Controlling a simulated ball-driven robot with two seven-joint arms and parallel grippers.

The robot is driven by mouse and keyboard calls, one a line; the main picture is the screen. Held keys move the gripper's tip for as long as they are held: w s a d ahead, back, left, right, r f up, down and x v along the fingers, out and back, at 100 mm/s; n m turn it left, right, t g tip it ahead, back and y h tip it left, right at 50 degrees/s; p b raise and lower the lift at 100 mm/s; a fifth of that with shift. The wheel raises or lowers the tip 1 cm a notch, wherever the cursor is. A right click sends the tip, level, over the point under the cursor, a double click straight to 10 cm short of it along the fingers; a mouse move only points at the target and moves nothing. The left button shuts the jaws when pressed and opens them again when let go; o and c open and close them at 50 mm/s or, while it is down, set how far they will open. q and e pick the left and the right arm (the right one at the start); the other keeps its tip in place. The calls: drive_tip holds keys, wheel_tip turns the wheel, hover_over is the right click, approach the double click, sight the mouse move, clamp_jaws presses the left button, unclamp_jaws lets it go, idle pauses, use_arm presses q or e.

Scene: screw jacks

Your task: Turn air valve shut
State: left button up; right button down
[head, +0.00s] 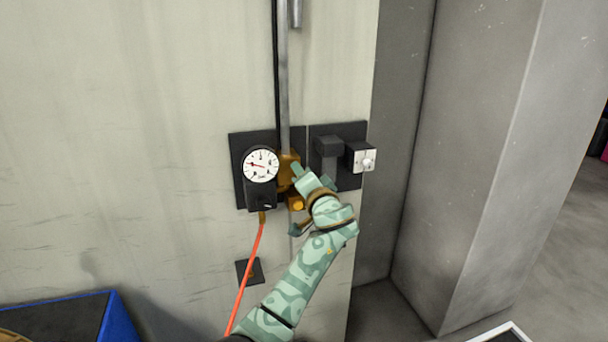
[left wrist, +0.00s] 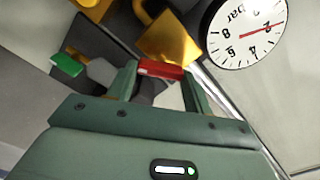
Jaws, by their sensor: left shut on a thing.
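The round white air gauge (head: 260,165) with a red needle is on a dark wall plate; its dial also shows upside down in the left wrist view (left wrist: 243,35). A brass valve body (head: 287,170) sits right of the gauge, under a grey vertical pipe. It also shows in the left wrist view (left wrist: 170,40). My left gripper (head: 310,173) is at the valve and hides part of it. In the left wrist view its fingers (left wrist: 160,82) are shut on a red handle piece (left wrist: 160,69) beside the brass body. My right gripper is not in view.
A dark plate with a black block and a white switch box (head: 361,158) is close on the right. An orange hose (head: 245,275) hangs below the gauge. A grey pillar (head: 470,150) stands further right. A blue-edged box (head: 110,315) is at lower left.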

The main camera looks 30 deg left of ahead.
use_arm(q)
drive_tip(key=shift+d+f+m+p, duration=0.1)
drive_tip(key=shift+m+p, duration=1.35)
drive_tip(key=shift+m, duration=1.75)
drive_tip(key=shift+f, duration=0.1)
drive_tip(key=o, duration=1)
drive_tip(key=shift+w, duration=0.1)
